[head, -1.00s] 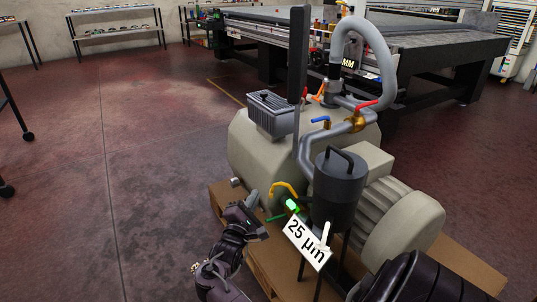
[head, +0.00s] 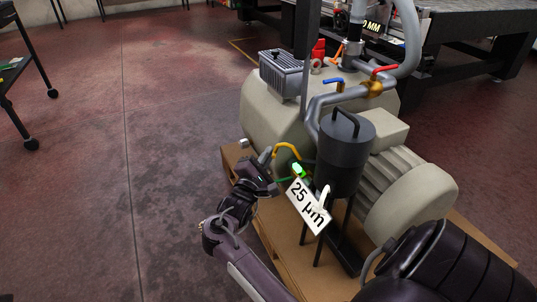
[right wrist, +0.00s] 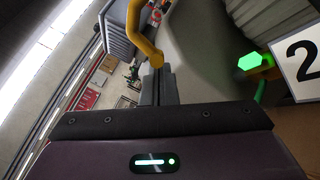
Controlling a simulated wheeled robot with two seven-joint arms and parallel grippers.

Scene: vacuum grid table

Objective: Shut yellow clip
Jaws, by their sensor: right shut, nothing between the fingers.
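The yellow clip (head: 288,147) is a curved yellow handle on the side of the pump, left of the dark grey canister (head: 345,160). My right gripper (head: 267,160) is close to its left end, with the fingers shut and empty. In the right wrist view, the yellow clip (right wrist: 141,40) comes down from the top and ends at the closed fingertips (right wrist: 155,85). I cannot tell whether they touch. Where the clip latches is not clear. My left gripper is not in view.
A green light (head: 298,169) and a white "25 µm" sign (head: 308,205) are just right of the gripper. A blue lever (head: 333,82) and red lever (head: 384,70) are on the pipes above. The pump stands on a wooden pallet (head: 285,235).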

